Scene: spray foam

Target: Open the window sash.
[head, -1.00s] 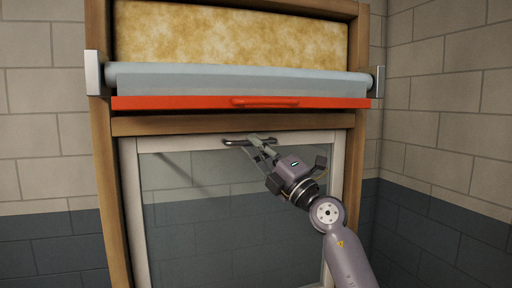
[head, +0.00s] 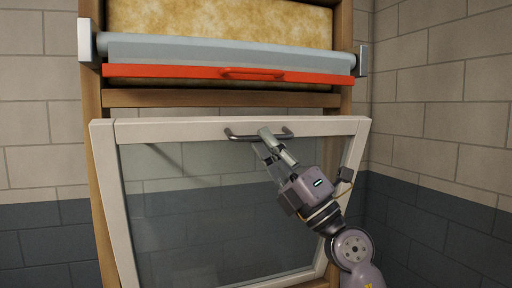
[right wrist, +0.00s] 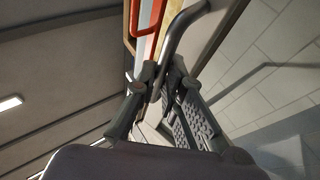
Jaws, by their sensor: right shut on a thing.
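The window sash (head: 350,125) is a white frame with clear glass (head: 205,215). Its top edge is tilted out of the wooden frame toward me, while its lower part sits further back. A dark metal bar handle (head: 240,137) runs along the sash's top rail; it also shows in the right wrist view (right wrist: 178,30). My right gripper (head: 272,146) is shut on the handle near its middle. In the right wrist view the fingers (right wrist: 160,78) close around the bar. My left gripper is not in view.
A red bar with a red handle (head: 252,73) and a grey roller (head: 220,52) cross the wooden frame (head: 220,99) above the sash. A yellowish panel (head: 220,20) is behind them. A block wall (head: 440,130) stands at the right.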

